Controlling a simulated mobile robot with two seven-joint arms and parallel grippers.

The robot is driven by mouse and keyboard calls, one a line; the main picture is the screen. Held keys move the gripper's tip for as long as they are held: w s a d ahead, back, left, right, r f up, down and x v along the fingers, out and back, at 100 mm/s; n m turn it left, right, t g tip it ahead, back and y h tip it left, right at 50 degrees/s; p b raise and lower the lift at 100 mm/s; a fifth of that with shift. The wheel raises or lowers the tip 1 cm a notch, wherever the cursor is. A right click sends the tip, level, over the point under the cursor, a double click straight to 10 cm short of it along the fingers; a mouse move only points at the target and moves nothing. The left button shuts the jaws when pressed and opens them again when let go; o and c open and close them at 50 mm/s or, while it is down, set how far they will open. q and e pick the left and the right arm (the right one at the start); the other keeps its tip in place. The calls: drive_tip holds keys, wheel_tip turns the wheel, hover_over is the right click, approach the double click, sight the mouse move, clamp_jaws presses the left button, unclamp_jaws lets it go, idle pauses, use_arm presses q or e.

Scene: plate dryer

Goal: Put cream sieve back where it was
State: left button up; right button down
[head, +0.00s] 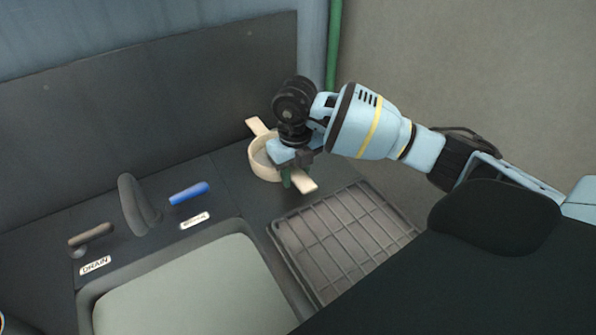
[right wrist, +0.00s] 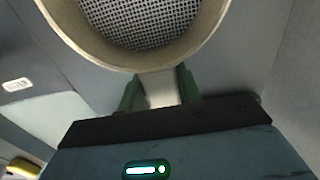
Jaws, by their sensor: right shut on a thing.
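The cream sieve (head: 258,167) is a round ring with a flat tab on each side, in the back corner of the dark counter in the head view. Its grey mesh and rim (right wrist: 140,62) fill the top of the right wrist view. My right gripper (head: 287,177) is shut on the near tab, with a green finger on each side of the tab in the right wrist view (right wrist: 160,90). The gripper covers part of the ring in the head view. I cannot tell whether the sieve touches the counter. My left gripper is not in view.
A wire drying rack (head: 345,240) lies in front of the sieve. A dark back panel (head: 150,115) and a green pipe (head: 333,45) stand behind.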

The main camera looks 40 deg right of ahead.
drive_tip(key=shift+w+a, duration=0.1)
drive_tip(key=shift+a, duration=0.1)
drive_tip(key=c, duration=1)
unclamp_jaws()
drive_tip(key=shift+f, duration=0.15)
drive_tip(key=shift+o, duration=0.2)
wheel_tip(320, 180, up, 12)
drive_tip(key=shift+r, duration=0.25)
